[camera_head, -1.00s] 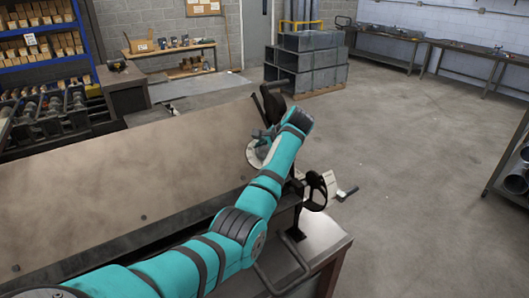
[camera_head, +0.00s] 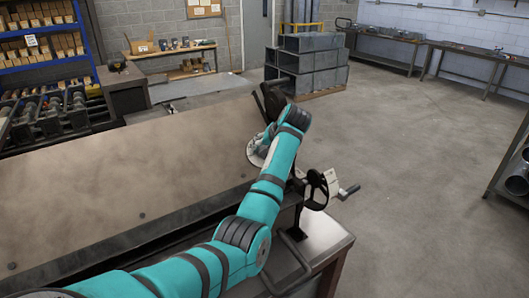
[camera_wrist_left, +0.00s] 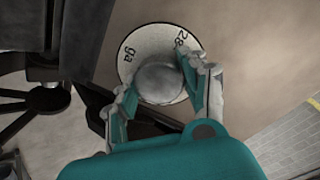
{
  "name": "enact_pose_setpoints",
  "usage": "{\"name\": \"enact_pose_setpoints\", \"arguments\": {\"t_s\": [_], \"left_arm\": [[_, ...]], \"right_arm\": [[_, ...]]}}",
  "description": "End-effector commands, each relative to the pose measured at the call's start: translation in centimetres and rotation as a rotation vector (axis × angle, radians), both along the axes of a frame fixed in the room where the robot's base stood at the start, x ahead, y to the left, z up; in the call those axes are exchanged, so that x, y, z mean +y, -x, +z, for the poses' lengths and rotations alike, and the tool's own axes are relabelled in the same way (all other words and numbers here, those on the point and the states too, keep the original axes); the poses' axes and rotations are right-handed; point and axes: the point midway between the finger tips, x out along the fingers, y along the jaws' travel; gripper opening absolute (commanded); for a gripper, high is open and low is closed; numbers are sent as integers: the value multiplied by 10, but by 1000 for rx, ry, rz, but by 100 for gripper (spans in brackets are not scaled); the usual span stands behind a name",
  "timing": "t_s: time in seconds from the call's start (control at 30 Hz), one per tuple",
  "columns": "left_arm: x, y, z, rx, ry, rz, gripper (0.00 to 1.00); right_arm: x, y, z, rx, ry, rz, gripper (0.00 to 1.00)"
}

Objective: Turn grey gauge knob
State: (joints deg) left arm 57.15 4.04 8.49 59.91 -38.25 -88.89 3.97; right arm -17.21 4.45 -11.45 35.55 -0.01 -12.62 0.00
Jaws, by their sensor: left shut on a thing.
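The grey gauge knob (camera_wrist_left: 160,80) shows in the left wrist view as a round grey cap in the middle of a pale dial (camera_wrist_left: 150,38). The dial is marked "28" and "ga". My left gripper (camera_wrist_left: 160,92) is shut on the knob, with one finger on each side of it. In the head view the dial (camera_head: 254,152) shows only in part beside my left arm, at the right end of the machine. The knob is hidden there behind my wrist. My right gripper is in neither view.
The brown sheet-metal machine bed (camera_head: 120,165) fills the left. A black handwheel (camera_head: 316,190) and a crank handle (camera_head: 348,191) stand just right of my arm. Grey ducts (camera_head: 308,65) are stacked on a pallet behind.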

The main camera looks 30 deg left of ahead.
Motion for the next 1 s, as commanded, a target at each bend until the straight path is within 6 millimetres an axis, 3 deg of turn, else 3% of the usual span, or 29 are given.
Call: {"name": "enact_pose_setpoints", "arguments": {"t_s": [1.0], "left_arm": [[-1, 2, -4, -553, 233, 605, 12]], "right_arm": [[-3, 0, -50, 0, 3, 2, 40]]}}
